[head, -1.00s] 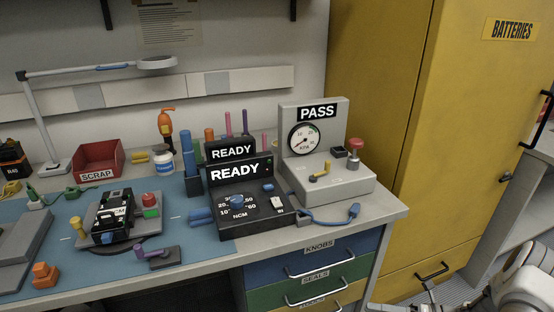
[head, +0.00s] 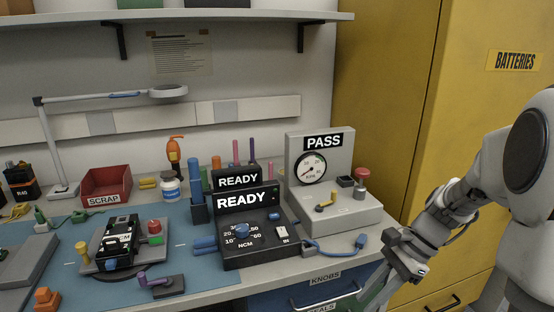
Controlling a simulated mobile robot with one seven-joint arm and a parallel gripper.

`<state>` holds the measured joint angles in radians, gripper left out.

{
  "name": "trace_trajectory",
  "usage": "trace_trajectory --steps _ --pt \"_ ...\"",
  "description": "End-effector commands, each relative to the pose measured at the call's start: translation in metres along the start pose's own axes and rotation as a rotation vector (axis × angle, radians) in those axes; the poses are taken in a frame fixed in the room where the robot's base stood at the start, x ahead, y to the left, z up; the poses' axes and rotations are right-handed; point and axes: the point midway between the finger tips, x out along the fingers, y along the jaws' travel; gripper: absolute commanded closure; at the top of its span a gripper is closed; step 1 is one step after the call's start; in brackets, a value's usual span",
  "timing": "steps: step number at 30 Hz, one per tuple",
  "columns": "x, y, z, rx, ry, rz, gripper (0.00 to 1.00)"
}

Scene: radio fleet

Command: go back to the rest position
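My gripper (head: 408,266) is at the lower right in the head view, beside the front right corner of the bench. My arm rises from it to the right edge of the picture. The fingers point down and left and are small and partly hidden, so I cannot tell whether they are open or shut. I see no object clearly held in them. The gripper looks apart from the grey gauge tester (head: 345,215) marked PASS.
The bench holds a black READY unit (head: 260,245), a blue cable plug (head: 360,240), a radio (head: 118,240) in a grey fixture, and a red SCRAP bin (head: 106,187). Drawers (head: 300,296) lie below. A yellow BATTERIES cabinet (head: 420,110) stands behind my arm.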

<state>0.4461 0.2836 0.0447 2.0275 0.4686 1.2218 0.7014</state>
Motion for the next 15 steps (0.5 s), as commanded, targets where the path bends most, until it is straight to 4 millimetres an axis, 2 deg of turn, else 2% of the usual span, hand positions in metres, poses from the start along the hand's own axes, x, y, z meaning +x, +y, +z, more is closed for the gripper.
trace_trajectory --steps 1,3,15 --pt "-0.006 0.004 0.012 -0.079 0.051 -0.005 0.73" --pt "-0.014 0.011 0.025 -0.184 0.117 -0.009 0.73" --pt "-0.046 0.055 0.086 -0.786 0.481 -0.014 0.73"
